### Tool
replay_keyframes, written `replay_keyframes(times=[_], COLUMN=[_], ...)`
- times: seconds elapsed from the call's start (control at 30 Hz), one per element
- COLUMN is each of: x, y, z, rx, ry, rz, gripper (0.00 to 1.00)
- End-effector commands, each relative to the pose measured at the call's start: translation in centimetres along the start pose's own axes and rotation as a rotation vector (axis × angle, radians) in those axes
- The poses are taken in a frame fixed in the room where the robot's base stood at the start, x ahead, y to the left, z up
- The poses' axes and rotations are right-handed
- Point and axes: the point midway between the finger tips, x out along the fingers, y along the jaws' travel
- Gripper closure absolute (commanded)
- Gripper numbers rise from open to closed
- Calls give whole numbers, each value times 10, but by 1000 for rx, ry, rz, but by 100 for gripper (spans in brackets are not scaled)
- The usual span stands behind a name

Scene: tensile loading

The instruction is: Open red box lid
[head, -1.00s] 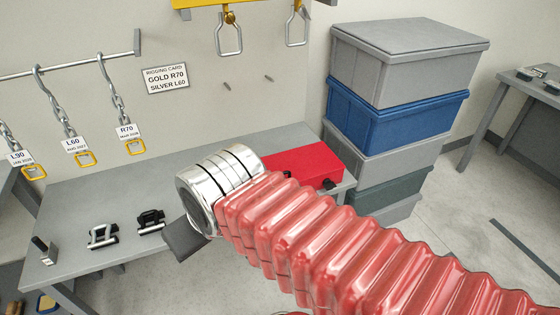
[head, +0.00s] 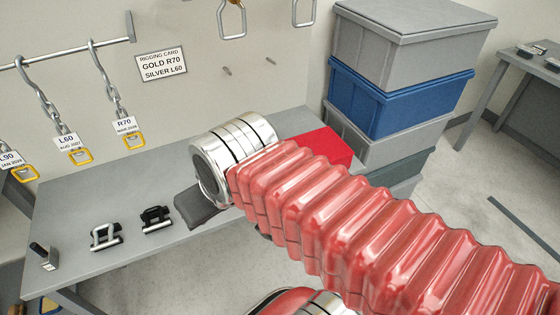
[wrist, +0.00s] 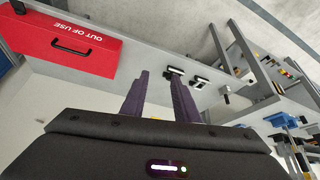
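The red box (head: 328,145) sits at the right end of the grey workbench, mostly hidden behind my red bellows arm in the head view. In the wrist view the red box (wrist: 62,42) is at the upper left. It shows a black handle and the words OUT OF USE, upside down. It looks closed. My gripper (wrist: 158,75) has two dark fingers standing apart with nothing between them. It is off to the side of the box and not touching it. In the head view the fingers are hidden; only a dark part of my gripper (head: 200,208) shows.
Two shackles (head: 106,236) (head: 156,219) and a small block (head: 43,256) lie on the workbench (head: 80,205). Tagged chains (head: 110,85) hang from a rail above. Stacked bins (head: 400,95) stand right of the bench. A rigging card (head: 161,65) reads GOLD R70, SILVER L60.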

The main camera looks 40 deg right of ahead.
Motion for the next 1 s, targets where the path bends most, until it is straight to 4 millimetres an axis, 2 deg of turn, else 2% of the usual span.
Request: replay_keyframes(times=[0.1,0.27,0.47,0.7,1.0], x=[2,9,23,45,79], y=[7,31,70,127,212], z=[-8,-28,-56,-82,-96], rx=[69,253,555,922,1383], ry=[-14,-44,-84,-120,-148], rz=[11,38,86,148,233], gripper=[72,72,72,72,72])
